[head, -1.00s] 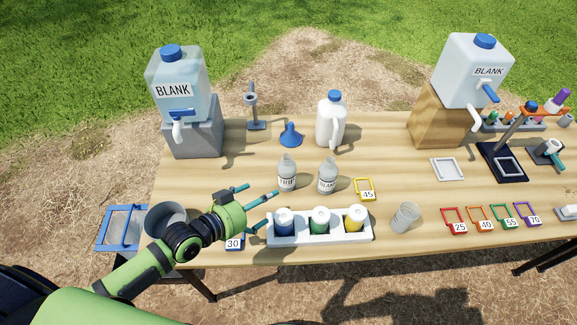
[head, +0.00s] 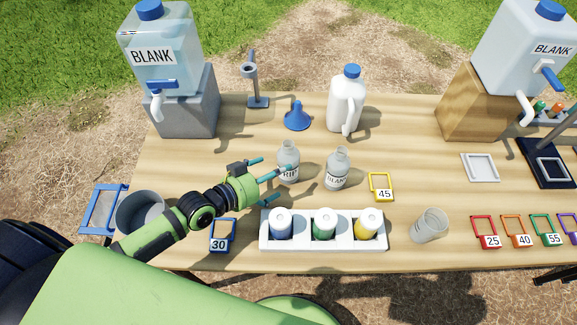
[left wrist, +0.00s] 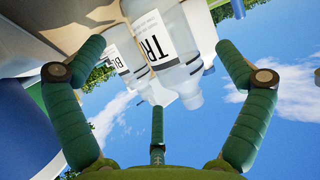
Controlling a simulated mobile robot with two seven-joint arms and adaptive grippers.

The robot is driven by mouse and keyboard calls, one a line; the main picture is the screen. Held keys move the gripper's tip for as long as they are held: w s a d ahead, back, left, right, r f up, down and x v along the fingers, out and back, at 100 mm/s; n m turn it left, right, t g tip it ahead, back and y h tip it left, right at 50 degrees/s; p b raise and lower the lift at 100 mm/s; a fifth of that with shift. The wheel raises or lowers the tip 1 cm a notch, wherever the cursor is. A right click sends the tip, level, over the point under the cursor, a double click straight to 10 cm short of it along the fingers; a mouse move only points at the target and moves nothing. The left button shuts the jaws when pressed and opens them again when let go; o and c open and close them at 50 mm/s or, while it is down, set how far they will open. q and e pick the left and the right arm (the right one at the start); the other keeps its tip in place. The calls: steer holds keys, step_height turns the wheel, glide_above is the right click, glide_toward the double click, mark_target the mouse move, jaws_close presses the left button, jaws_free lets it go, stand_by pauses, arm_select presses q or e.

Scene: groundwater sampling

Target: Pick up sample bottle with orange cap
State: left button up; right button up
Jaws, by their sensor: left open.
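A clear bottle labelled "TRIP" (head: 288,160) stands upright on the table, with no orange cap visible on it. A similar bottle labelled "BLANK" (head: 337,172) stands to its right. My left gripper (head: 268,178) is open and empty, its fingers pointing at the TRIP bottle from the left. In the left wrist view the TRIP bottle (left wrist: 165,48) appears upside down between the spread fingers of the gripper (left wrist: 160,80); contact cannot be told. Small orange and green caps show on a rack (head: 553,120) at the far right, partly cut off. My right gripper is out of view.
A white rack (head: 322,245) with three capped bottles is in front. A yellow "45" tag (head: 381,188), a clear cup (head: 430,225), a blue funnel (head: 298,117) and a white jug (head: 346,103) surround the bottles. A bucket (head: 140,213) is at left.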

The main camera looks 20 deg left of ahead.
arm_select(q)
steer(key=x, duration=0.5)
steer(key=shift+w+d+p, duration=0.25)
steer(key=shift+p, duration=0.15)
steer(key=shift+w+d+f, duration=0.2)
steer(key=shift+w, duration=0.15)
steer(key=shift+s, duration=0.1)
steer(key=shift+c, duration=0.4)
steer(key=c, duration=0.9)
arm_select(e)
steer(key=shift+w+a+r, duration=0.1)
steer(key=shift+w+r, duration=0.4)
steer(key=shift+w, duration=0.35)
